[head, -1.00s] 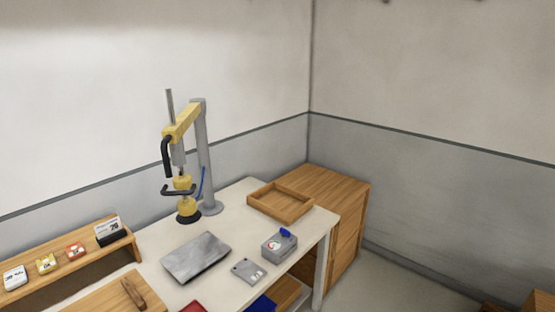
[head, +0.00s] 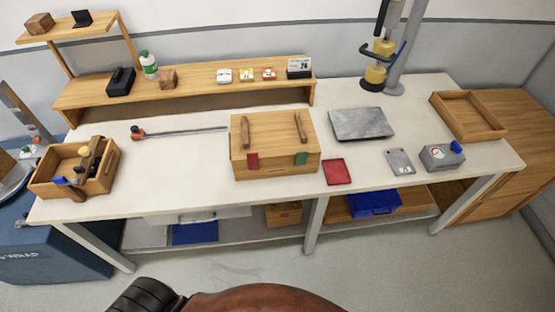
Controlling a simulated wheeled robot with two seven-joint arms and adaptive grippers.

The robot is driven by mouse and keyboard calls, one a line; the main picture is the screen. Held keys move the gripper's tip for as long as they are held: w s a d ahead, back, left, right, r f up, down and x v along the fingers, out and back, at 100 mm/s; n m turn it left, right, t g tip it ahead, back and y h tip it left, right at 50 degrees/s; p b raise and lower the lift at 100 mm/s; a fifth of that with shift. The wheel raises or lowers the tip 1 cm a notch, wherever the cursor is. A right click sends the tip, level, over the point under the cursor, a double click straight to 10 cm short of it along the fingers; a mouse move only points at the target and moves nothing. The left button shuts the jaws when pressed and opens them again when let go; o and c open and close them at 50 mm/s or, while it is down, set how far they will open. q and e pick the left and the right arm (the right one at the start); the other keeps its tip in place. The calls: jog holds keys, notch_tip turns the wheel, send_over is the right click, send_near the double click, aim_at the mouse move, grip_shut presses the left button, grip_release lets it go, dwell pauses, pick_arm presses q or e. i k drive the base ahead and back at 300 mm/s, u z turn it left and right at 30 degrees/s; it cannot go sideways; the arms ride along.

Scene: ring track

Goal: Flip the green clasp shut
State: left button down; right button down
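The green clasp (head: 301,158) is on the front face of a wooden box (head: 272,132), near its right end. A red clasp (head: 253,161) is on the same face to the left. The box sits in the middle of the white workbench (head: 190,174), its lid down, with two wooden bars on top. The green clasp looks small; whether it is latched cannot be made out. Neither of my grippers shows in the head view.
A red tray (head: 337,172) lies right of the box, and a grey plate (head: 361,123) behind it. A grey gauge box (head: 440,157) and a wooden tray (head: 468,116) stand at the right. A tool crate (head: 103,180) stands at the left. Bench top left of the box is mostly clear.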

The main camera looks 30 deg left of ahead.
aim_at(301, 157)
jog(key=u, duration=0.1)
jog(key=k, duration=0.2)
jog(key=u, duration=0.7)
